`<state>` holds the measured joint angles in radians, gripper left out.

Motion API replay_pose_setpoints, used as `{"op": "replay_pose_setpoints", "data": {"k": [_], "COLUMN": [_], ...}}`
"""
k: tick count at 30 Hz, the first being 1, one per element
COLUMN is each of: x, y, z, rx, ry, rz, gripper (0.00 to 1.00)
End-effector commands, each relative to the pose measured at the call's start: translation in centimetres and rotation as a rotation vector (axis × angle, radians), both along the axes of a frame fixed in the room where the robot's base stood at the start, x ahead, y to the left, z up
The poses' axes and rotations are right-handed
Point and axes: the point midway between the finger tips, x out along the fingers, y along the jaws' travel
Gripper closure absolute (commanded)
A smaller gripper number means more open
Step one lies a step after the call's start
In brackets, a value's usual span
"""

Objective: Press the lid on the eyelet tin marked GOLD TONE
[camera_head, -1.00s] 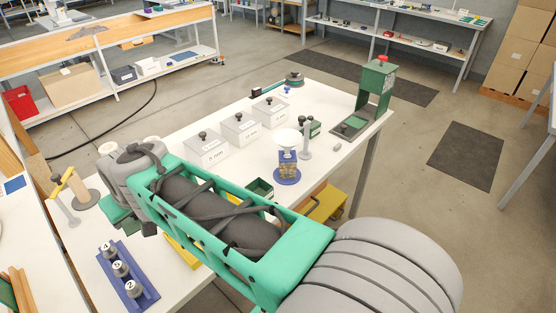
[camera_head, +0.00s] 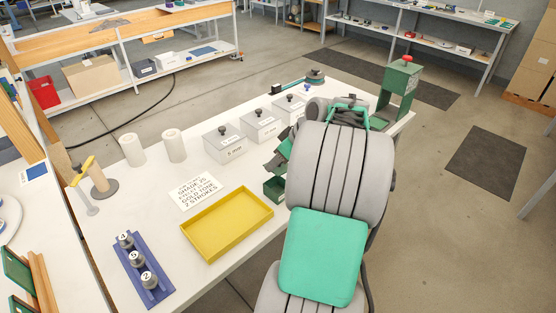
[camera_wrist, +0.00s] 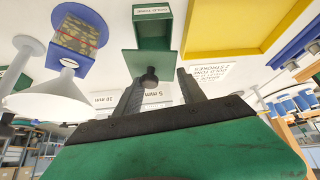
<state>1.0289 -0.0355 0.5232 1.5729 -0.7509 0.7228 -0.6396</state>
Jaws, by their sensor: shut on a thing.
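My gripper (camera_wrist: 161,76) is shut on the dark knob (camera_wrist: 150,76) of a square green lid (camera_wrist: 146,62). The open green tin (camera_wrist: 152,30) with a white GOLD TONE label (camera_wrist: 152,11) stands close by the lid, just beyond it in the wrist view. The lid looks apart from the tin, but the height between them is hard to judge. In the head view the tin (camera_head: 274,190) stands on the white table beside my arm, which largely hides my gripper and the lid.
A yellow tray (camera_head: 186,226) and a printed card (camera_head: 197,192) lie left of the tin. White lidded boxes (camera_head: 225,144) stand behind. A green press (camera_head: 401,82) is at the far right corner. A white funnel (camera_wrist: 45,100) and blue-based holder (camera_wrist: 84,22) show in the wrist view.

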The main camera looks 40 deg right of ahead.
Motion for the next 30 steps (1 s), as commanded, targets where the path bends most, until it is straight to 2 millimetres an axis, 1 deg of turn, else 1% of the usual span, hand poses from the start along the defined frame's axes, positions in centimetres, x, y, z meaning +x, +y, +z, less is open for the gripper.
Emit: {"op": "replay_pose_setpoints", "data": {"k": [5, 18, 20, 21, 30], "x": [-0.1, 0.0, 0.0, 0.0, -0.1], "y": [0.0, 0.0, 0.0, 0.0, 0.0], "z": [-1.0, -5.9, -6.2, -6.4, -6.5], "rx": [0.001, 0.001, 0.001, 0.001, 0.003], "ry": [0.001, 0.001, 0.001, 0.001, 0.004], "rz": [0.001, -0.002, -0.002, -0.002, -0.004], "gripper": [0.96, 0.96, 0.96, 1.0, 1.0]}}
